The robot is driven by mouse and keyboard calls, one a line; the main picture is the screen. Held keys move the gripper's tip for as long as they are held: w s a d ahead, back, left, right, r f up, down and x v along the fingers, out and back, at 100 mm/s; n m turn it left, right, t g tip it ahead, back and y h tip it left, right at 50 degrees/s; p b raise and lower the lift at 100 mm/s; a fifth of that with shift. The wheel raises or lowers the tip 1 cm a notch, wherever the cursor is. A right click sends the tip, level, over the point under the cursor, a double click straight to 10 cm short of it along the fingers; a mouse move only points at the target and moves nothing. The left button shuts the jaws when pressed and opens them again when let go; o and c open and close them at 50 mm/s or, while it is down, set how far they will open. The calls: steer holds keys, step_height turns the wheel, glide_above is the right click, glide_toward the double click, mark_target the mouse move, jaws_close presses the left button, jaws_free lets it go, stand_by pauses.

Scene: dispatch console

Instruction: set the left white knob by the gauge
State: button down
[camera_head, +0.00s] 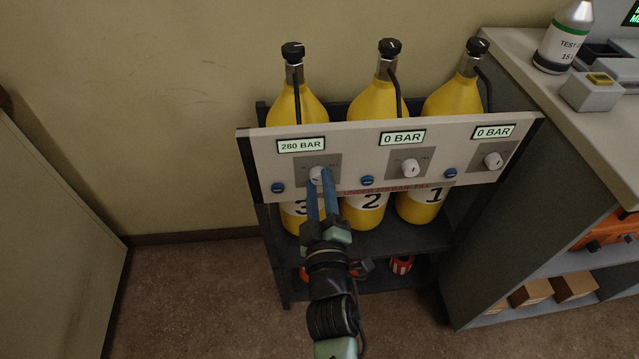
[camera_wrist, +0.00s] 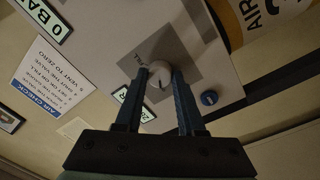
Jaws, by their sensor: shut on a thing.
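The left white knob (camera_head: 316,175) sits on the pale panel under the left gauge (camera_head: 301,145), which reads 280 BAR. My gripper (camera_head: 319,182) is shut on this knob, with one blue finger on each side. In the wrist view the knob (camera_wrist: 158,77) shows between the two fingertips, with a dark mark on its face. The middle white knob (camera_head: 409,168) and the right white knob (camera_head: 492,160) sit under gauges (camera_head: 402,138) that each read 0 BAR.
Blue buttons (camera_head: 278,187) sit beside the knobs on the panel (camera_head: 440,161). Yellow cylinders (camera_head: 452,97) numbered 3, 2 and 1 stand behind it in a dark rack (camera_head: 375,240). A grey counter (camera_head: 520,60) with a bottle (camera_head: 563,38) adjoins on the right. Floor at left is clear.

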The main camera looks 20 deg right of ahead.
stand_by(0.4)
steer(key=c, duration=0.5)
jaws_free()
steer(key=shift+s+a+f, duration=0.15)
steer(key=shift+s, duration=0.35)
steer(key=b+v, duration=0.1)
steer(key=v, duration=1.1)
